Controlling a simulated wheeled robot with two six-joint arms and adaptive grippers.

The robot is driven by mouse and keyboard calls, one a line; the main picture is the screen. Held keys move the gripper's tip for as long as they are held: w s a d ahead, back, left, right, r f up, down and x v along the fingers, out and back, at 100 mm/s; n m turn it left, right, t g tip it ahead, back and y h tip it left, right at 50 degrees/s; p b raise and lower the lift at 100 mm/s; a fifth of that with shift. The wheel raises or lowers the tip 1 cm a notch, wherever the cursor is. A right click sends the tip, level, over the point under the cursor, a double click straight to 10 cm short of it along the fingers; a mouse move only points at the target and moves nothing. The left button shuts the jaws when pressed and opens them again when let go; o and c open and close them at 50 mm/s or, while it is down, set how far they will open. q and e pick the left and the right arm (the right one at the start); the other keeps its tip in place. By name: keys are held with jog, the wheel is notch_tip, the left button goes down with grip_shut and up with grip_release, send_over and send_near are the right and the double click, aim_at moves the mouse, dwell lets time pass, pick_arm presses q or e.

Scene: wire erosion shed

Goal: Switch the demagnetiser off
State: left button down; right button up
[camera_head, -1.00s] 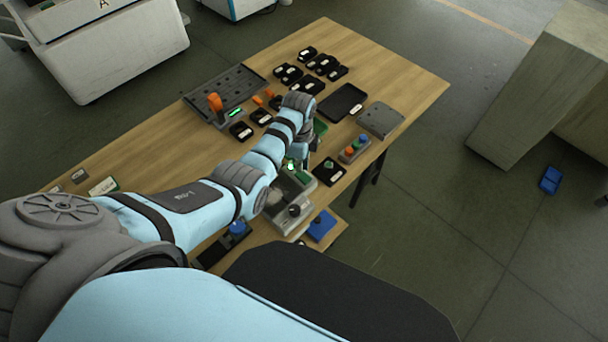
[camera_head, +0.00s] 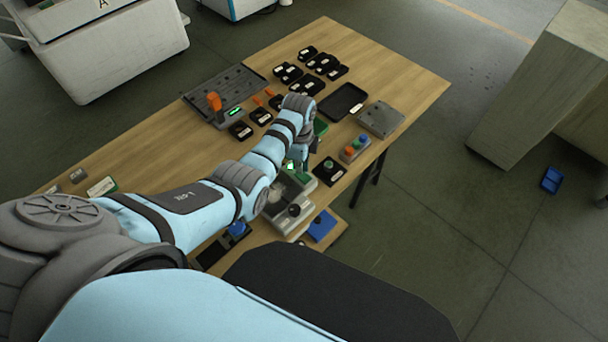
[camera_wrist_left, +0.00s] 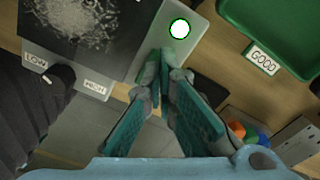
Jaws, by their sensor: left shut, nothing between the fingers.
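The demagnetiser (camera_head: 279,222) is a grey box near the table's front edge, partly hidden by my left arm. In the left wrist view its dark top plate (camera_wrist_left: 85,25) carries pale, dusty-looking specks, with LOW and HIGH labels below. A dark knob (camera_wrist_left: 56,78) is beside them; it also shows in the head view (camera_head: 294,210). A round white button or lamp with a green rim (camera_wrist_left: 180,28) glows on the light grey panel. My left gripper (camera_wrist_left: 165,68) is shut and empty, its tips beside this lit disc; contact cannot be told. My right gripper is out of view.
A green tray labelled GOOD (camera_wrist_left: 270,25) lies right of the lit disc. Black trays (camera_head: 343,101) stand farther back.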

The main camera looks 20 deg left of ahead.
pick_arm(q)
jog(key=shift+f+b, duration=0.5)
jog(key=shift+f, duration=0.15)
notch_tip(320, 180, up, 5)
jog(key=p, duration=0.5)
jog(key=shift+p, duration=0.35)
jog(key=shift+r, duration=1.05)
